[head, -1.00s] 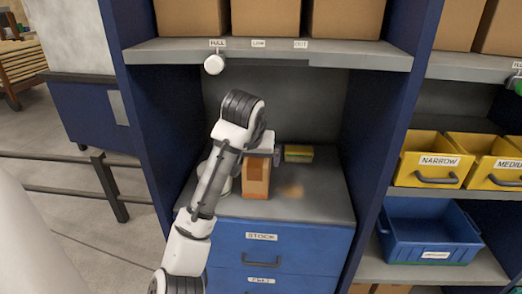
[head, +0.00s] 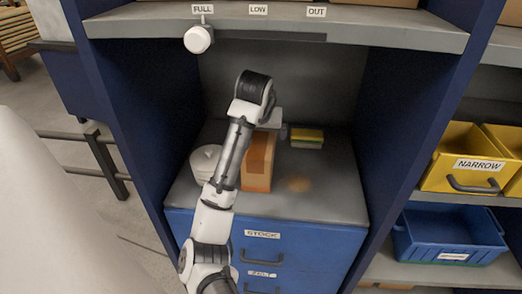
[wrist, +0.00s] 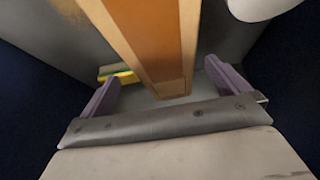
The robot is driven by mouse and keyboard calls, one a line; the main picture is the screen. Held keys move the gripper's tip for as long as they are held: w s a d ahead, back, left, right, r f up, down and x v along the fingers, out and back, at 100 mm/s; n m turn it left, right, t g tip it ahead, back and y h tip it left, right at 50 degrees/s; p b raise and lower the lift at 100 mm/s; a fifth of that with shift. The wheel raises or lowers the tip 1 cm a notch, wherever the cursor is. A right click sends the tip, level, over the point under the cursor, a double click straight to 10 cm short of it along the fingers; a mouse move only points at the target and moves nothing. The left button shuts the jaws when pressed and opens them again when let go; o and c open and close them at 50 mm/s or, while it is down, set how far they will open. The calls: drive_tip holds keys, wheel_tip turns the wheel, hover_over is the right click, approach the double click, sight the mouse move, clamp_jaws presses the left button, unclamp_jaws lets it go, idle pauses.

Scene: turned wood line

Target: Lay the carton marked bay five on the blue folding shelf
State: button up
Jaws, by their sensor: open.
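A brown carton (head: 257,168) with an orange-brown band stands upright on the grey top of the drawer unit. No bay-five marking can be read on it. My gripper (head: 272,124) is at the carton's upper end, its fingers mostly hidden in the head view. In the wrist view the carton (wrist: 155,45) reaches between the two purple fingers of my open gripper (wrist: 163,88), with a gap at each side. I cannot identify a blue folding shelf in these frames.
A white round container (head: 205,163) stands left of the carton. A yellow-green block (head: 307,137) lies behind right. A white knob (head: 198,39) hangs below the shelf (head: 350,30) overhead. Blue bay walls close both sides. The counter's front right is clear.

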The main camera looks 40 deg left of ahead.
drive_tip(key=shift+a+p+x, duration=0.15)
drive_tip(key=shift+p+x, duration=0.35)
drive_tip(key=shift+x, duration=1.3)
drive_tip(key=shift+a+p+x, duration=0.1)
drive_tip(key=shift+p+x, duration=0.4)
drive_tip(key=shift+x, duration=1.3)
drive_tip(key=shift+s, duration=0.15)
drive_tip(key=shift+c, duration=0.4)
drive_tip(key=c, duration=1.3)
wheel_tip(320, 180, up, 10)
drive_tip(key=shift+f+b, duration=0.25)
drive_tip(key=shift+b, duration=0.75)
drive_tip(key=shift+r, duration=0.3)
